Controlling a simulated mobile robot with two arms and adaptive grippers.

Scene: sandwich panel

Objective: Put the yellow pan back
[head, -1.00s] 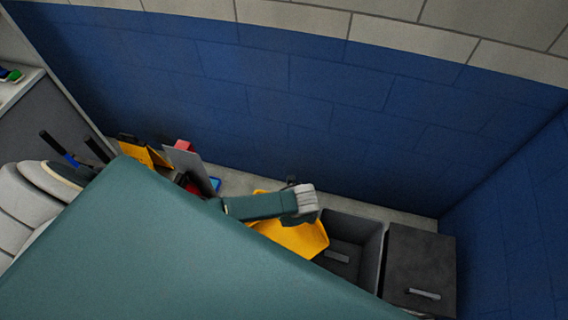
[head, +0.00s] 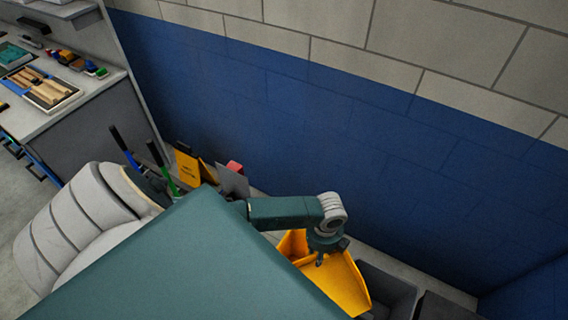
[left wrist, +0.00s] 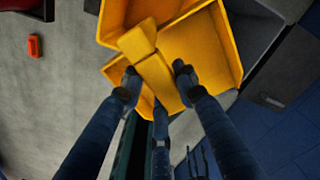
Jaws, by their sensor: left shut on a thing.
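The yellow pan (head: 345,285) is at the lower middle of the head view, tilted, beside the dark grey open bin (head: 390,290). My left gripper (head: 326,256) is over it, reaching down from the teal arm. In the left wrist view my left gripper (left wrist: 158,88) is shut on a yellow strip of the pan (left wrist: 195,50), with dark fingers on either side. More yellow walls show at the top left there, and I cannot tell whether they belong to the same piece. My right gripper is in neither view.
A dark lidded box (head: 445,308) stands right of the bin. Yellow signs (head: 187,168), a grey panel (head: 232,180) and a red object (head: 235,167) stand along the blue wall (head: 300,150). A workbench (head: 60,100) is at upper left. A small orange item (left wrist: 34,46) lies on the grey floor.

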